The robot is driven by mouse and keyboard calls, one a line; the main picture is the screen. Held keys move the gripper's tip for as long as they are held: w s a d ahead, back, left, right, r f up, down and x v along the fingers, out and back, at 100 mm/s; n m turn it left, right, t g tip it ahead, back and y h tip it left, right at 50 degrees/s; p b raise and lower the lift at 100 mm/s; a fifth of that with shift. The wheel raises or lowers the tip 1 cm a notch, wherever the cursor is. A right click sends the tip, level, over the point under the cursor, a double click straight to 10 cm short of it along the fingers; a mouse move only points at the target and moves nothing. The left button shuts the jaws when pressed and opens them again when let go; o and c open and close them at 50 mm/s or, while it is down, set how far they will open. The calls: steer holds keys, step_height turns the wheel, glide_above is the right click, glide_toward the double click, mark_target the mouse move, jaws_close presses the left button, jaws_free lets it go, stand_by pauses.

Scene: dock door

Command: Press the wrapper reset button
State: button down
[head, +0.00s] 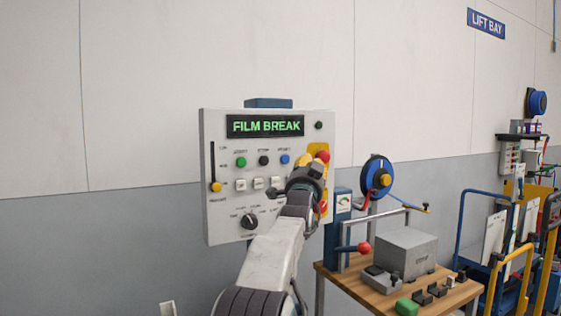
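A white control panel (222,135) hangs on the wall, with a display (265,126) reading "FILM BREAK" in green. Below the display are a green button (241,162), a black button (264,160) and a blue button (285,159). Their small labels are too blurred to read, so I cannot tell which is the reset button. My gripper (309,172) is in front of the panel's right side, near a yellow part and a red button (323,156). My arm hides part of the panel. I cannot tell whether the gripper touches anything or whether its fingers are open.
A wooden bench (339,282) with a grey box (407,250) stands at the right. Blue and yellow carts are beyond it.

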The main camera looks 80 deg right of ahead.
steer(key=shift+w+a+r+m, duration=0.15)
steer(key=shift+r+m, duration=0.15)
steer(key=shift+m, duration=0.3)
stand_by(0.3)
